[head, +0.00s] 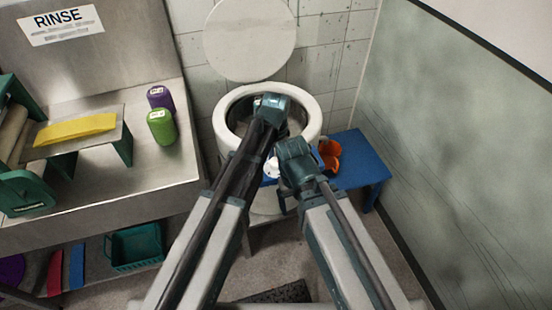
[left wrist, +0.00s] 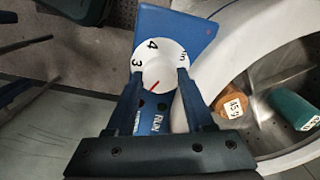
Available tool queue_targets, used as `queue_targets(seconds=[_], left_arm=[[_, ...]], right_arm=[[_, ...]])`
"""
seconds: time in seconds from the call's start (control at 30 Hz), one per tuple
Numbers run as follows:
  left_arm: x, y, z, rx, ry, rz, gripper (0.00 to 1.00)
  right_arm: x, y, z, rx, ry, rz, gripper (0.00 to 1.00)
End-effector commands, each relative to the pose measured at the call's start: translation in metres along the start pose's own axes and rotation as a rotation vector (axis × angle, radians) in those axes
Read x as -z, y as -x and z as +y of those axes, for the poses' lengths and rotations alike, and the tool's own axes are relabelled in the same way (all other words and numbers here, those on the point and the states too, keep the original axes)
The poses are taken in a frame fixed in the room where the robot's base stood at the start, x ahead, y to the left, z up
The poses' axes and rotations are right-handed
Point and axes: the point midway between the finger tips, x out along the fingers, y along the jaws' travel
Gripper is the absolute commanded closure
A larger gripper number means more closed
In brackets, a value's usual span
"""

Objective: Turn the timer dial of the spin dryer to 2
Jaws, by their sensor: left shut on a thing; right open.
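The timer dial (left wrist: 160,60) is a round white knob on a blue panel (left wrist: 152,121) marked RUN, with 3, 4 and "min" readable on it. A red line shows at its near edge; the 2 is not visible. My left gripper (left wrist: 157,84) has one finger on each side of the dial and is shut on it. The spin dryer (head: 310,115) is a white drum with its lid (head: 250,38) raised behind. My left wrist covers part of its opening in the head view. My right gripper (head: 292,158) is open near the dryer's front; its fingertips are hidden.
A blue stool (head: 362,160) with orange objects (head: 329,154) stands right of the dryer. Orange (left wrist: 234,104) and teal (left wrist: 292,107) labelled pieces lie in the drum. A purple (head: 160,98) and a green container (head: 161,127) stand on the steel counter at left.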

Motion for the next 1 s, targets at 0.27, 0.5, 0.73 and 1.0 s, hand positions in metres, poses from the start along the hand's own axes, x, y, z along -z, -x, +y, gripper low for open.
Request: queue_targets(seconds=[0.27,0.5,0.73,1.0], left_arm=[[-0.0001,-0.0001,0.0001,0.0,-0.054,0.0,1.0],[-0.0001,-0.0001,0.0001,0.0,-0.06,0.0,1.0],[-0.0002,-0.0001,0.0002,0.0,-0.059,0.0,0.4],[-0.0001,0.0,0.0001,0.0,-0.059,0.0,0.17]], right_arm=[[0.0,-0.0001,0.0,0.0,0.0,0.0,0.12],[0.0,-0.0001,0.0,0.0,0.0,0.0,0.12],[0.0,-0.0001,0.0,0.0,0.0,0.0,0.12],[0.0,0.0,0.0,0.0,0.0,0.0,0.12]])
